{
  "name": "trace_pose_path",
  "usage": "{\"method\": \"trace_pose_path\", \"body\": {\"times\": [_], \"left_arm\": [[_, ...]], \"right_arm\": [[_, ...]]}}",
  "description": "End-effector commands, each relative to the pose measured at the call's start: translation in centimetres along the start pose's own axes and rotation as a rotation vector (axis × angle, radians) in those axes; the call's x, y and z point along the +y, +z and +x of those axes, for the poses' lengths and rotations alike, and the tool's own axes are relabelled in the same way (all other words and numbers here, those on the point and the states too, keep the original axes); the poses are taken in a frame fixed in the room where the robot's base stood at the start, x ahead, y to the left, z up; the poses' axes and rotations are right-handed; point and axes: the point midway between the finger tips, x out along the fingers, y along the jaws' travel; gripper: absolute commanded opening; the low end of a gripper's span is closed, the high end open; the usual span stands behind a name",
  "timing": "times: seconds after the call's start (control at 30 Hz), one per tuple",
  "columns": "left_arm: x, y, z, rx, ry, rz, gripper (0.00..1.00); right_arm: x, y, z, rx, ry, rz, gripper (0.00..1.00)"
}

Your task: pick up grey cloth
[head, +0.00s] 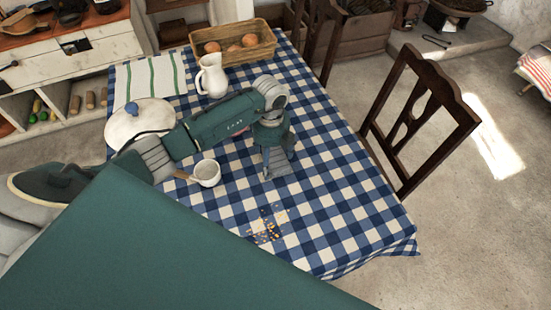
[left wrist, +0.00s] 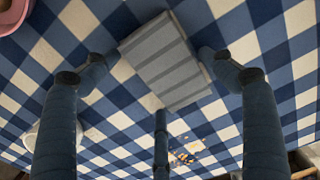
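My left gripper (head: 271,172) points down over the middle of the table. In the left wrist view its fingers (left wrist: 155,75) are spread apart, with the cloth between and beyond their tips. I cannot tell whether any tip touches it. My right gripper is in neither view.
A white jug (head: 212,76) and a basket (head: 235,45) are behind. Crumbs (head: 268,225) lie in front. A wooden chair (head: 425,110) stands at the right; the table's right side is clear.

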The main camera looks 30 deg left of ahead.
Motion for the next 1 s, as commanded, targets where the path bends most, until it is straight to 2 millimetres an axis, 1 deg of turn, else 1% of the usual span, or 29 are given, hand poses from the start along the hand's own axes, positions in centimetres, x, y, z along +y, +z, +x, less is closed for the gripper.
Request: {"method": "trace_pose_path", "body": {"times": [0.03, 0.1, 0.13, 0.47, 0.63, 0.77, 0.87, 1.0], "left_arm": [[0.0, 0.0, 0.0, 0.0, 0.0, 0.0, 0.67], [0.0, 0.0, 0.0, 0.0, 0.0, 0.0, 0.53], [0.0, 0.0, 0.0, 0.0, 0.0, 0.0, 0.5], [0.0, 0.0, -0.1, 0.0, 0.0, 0.0, 0.5], [-0.1, 0.1, -1.2, -0.002, -0.002, 0.0, 0.49], [-0.1, 0.1, -3.1, -0.004, -0.003, 0.001, 0.49], [-0.1, 0.2, -5.5, -0.006, -0.006, 0.001, 0.49], [-0.1, 0.2, -9.6, -0.007, -0.006, 0.001, 0.49]], "right_arm": [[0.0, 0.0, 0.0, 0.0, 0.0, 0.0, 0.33], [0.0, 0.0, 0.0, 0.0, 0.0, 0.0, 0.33], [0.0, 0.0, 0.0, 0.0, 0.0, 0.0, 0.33], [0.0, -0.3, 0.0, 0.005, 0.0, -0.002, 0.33], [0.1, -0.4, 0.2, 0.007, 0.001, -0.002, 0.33], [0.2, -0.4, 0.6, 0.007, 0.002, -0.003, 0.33], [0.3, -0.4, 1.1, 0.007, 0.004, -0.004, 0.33], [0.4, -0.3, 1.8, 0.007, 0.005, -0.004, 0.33]]}}
